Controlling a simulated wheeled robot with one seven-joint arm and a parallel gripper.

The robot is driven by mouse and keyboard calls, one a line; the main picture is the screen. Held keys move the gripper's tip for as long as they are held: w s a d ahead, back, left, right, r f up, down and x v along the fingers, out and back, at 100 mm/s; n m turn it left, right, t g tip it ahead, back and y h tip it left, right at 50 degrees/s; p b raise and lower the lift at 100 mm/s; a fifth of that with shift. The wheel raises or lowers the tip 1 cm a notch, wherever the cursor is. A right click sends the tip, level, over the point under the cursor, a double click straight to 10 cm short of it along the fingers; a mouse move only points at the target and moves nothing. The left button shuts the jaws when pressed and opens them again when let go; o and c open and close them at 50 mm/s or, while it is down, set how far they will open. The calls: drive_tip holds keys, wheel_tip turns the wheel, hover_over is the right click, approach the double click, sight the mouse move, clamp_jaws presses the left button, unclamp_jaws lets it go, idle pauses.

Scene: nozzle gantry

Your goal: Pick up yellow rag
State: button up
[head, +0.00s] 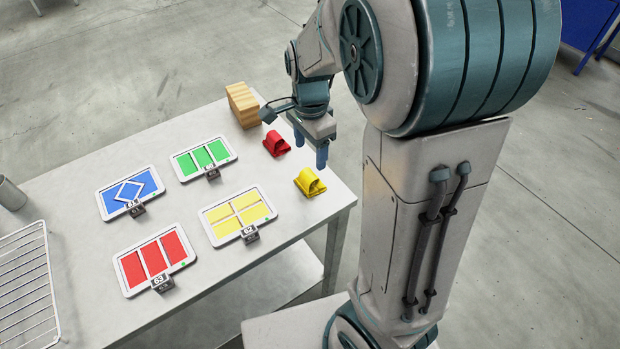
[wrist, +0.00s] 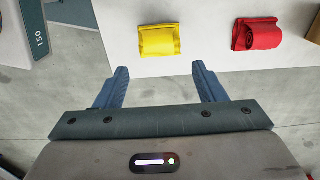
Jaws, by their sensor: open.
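The yellow rag (head: 310,183) is folded or rolled and lies near the right edge of the white table. In the wrist view the yellow rag (wrist: 160,41) lies beyond my fingertips, roughly centred between them and near the table edge. My gripper (head: 321,152) is above the table's edge in the head view, close to the yellow rag and the red rag. In the wrist view my gripper (wrist: 160,72) is open and empty, its two blue fingers apart and not touching the rag.
A red rag (head: 276,144) lies behind the yellow one, also seen in the wrist view (wrist: 257,34). A wooden block (head: 243,104) stands at the table's far corner. Several coloured trays, including a yellow one (head: 238,216), lie on the table (head: 180,212). A wire rack (head: 27,290) is at left.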

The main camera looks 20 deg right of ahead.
sight(309, 173)
wheel_tip(309, 173, down, 9)
drive_tip(key=shift+r, duration=0.1)
drive_tip(key=shift+a, duration=0.1)
drive_tip(key=c, duration=0.6)
